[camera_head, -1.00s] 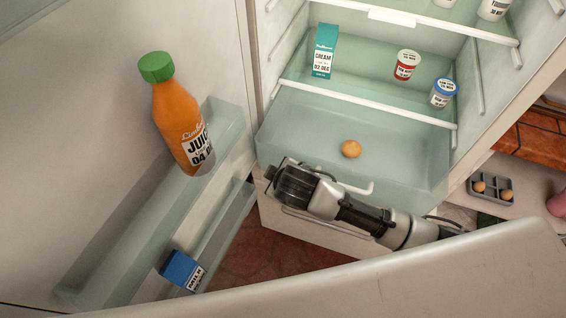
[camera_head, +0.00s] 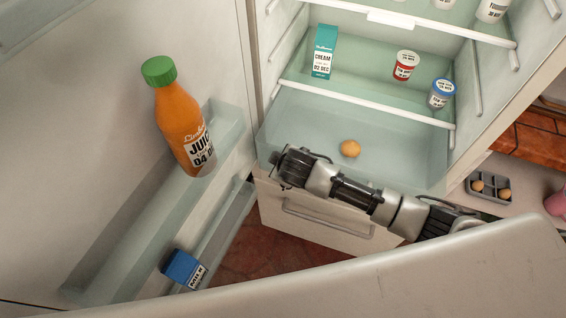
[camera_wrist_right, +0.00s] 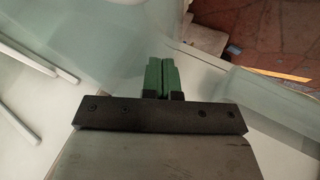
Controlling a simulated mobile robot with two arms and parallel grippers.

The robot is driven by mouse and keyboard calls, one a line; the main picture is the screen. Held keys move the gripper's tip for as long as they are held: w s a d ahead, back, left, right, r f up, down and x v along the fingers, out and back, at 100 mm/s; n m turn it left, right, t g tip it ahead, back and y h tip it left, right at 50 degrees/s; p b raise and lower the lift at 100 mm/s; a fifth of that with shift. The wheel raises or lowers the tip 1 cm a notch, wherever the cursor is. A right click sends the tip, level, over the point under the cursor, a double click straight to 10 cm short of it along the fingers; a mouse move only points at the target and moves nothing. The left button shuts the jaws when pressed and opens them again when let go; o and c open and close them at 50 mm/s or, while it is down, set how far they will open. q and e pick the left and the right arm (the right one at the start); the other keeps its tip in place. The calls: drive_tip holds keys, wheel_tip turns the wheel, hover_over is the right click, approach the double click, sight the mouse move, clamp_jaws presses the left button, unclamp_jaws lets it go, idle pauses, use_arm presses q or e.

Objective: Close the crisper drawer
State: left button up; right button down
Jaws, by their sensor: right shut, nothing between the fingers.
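The crisper drawer (camera_head: 310,128) is a translucent pale green bin low in the open fridge, below the white-edged shelf. A small round orange-tan item (camera_head: 350,148) lies in it. My right arm lies across the drawer's front and hides much of it, including its handle. My right gripper (camera_head: 274,160) is at the drawer's front left corner; its fingertips are hard to make out there. In the right wrist view its green fingers (camera_wrist_right: 161,66) are together and empty, with pale translucent panels around them. I cannot tell whether the drawer is fully in. My left gripper is out of view.
The open fridge door at left holds an orange juice bottle (camera_head: 180,125) and a blue carton (camera_head: 183,268). A white lower drawer (camera_head: 315,222) is below. A pale panel edge crosses the foreground.

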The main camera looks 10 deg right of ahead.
drive_tip(key=w+d+b, duration=0.2)
drive_tip(key=w+d, duration=0.3)
drive_tip(key=w, duration=0.3)
drive_tip(key=w+d+b, duration=0.3)
drive_tip(key=w+d, duration=0.2)
drive_tip(key=w, duration=0.3)
drive_tip(key=shift+w, duration=0.3)
